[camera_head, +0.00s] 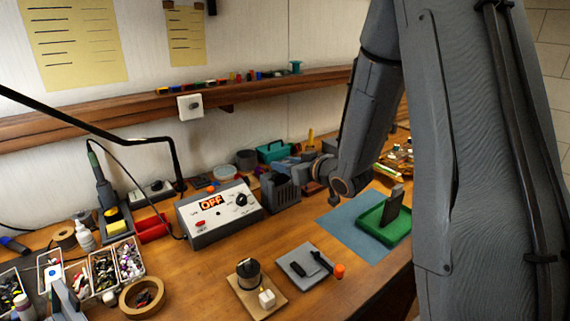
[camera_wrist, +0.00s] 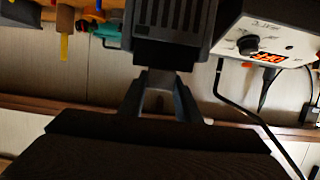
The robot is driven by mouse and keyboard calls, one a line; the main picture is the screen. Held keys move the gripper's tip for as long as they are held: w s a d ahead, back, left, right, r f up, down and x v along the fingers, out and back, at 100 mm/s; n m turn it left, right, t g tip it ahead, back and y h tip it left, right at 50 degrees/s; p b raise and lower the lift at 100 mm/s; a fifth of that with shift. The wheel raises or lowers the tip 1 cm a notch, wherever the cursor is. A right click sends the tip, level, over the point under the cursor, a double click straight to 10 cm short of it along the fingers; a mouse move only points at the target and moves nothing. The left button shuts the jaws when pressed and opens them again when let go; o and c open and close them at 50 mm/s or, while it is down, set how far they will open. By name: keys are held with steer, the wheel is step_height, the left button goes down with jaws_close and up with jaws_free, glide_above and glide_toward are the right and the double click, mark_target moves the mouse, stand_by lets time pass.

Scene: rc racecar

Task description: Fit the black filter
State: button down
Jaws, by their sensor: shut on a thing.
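My gripper (camera_wrist: 162,78) is shut on a dark block, the black filter (camera_wrist: 165,53), in the wrist view. The filter is against or very close to a grey ribbed housing (camera_wrist: 172,18); I cannot tell how far it is in. In the head view the same housing (camera_head: 282,194) stands right of the power supply, and my wrist reaches it from the right. The fingers and filter are not clear there. A dark grey slab (camera_head: 393,208) stands tilted in a green tray (camera_head: 402,233) on a blue mat (camera_head: 338,222).
The power supply (camera_head: 218,213), reading OFF, is close beside the housing. A teal box (camera_head: 272,151) and small items crowd behind it. A small motor on a board (camera_head: 257,285) and a grey plate (camera_head: 297,266) lie in front. Bare wood lies between them and the housing.

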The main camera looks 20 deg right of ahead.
steer(key=shift+f+b, duration=0.7)
steer(key=shift+f, duration=0.4)
steer(key=c, duration=1.2)
jaws_free()
steer(key=shift+s, duration=0.1)
steer(key=shift+b+v, duration=0.75)
steer(key=shift+v, duration=3.1)
steer(key=shift+d+r, duration=0.1)
steer(key=shift+d, duration=0.05)
